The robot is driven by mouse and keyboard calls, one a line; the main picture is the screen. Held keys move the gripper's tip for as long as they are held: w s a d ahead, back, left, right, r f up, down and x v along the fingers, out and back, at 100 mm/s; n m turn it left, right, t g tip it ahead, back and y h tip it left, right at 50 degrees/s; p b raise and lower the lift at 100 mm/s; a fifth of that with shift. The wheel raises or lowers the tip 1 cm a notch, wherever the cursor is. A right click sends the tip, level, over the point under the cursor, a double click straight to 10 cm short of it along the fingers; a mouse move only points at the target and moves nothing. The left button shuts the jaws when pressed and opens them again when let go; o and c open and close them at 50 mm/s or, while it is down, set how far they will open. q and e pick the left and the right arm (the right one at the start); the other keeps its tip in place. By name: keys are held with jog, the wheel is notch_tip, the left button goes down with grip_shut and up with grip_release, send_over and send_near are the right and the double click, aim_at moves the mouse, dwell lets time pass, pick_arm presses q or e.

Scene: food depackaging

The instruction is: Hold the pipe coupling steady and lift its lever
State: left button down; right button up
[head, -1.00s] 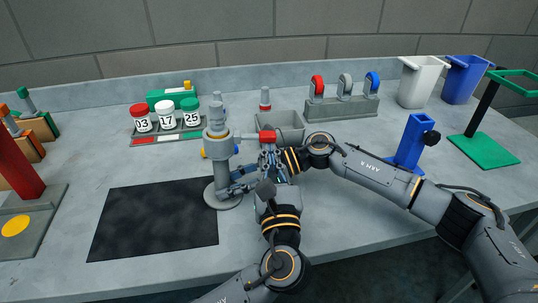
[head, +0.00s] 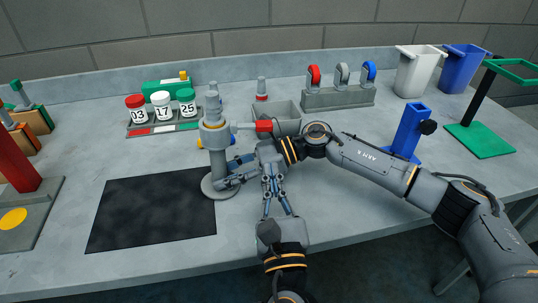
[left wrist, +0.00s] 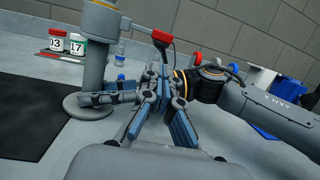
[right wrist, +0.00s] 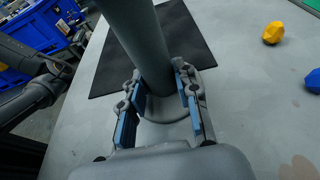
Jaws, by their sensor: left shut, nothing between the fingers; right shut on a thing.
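The pipe coupling is a grey upright post (head: 216,165) with a collar, on a round base. Its lever (head: 264,126) sticks out to the right, roughly level, with a red tip; the tip also shows in the left wrist view (left wrist: 162,38). My right gripper (head: 226,181) is closed around the lower post, just above the base; the right wrist view shows its fingers (right wrist: 159,95) on both sides of the post. My left gripper (head: 267,176) is shut and empty, below and in front of the lever tip, apart from it. In the left wrist view its fingertips (left wrist: 163,78) come together under the red tip.
My right arm crosses close behind my left gripper. A black mat (head: 150,212) lies left of the post. Behind are a jar rack (head: 165,129), a grey bin (head: 288,112) and a ring stand (head: 338,99). A blue holder (head: 408,132) stands to the right.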

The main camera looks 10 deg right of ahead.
jog(key=o, duration=0.9)
pick_arm(q)
jog(key=shift+v, duration=1.05)
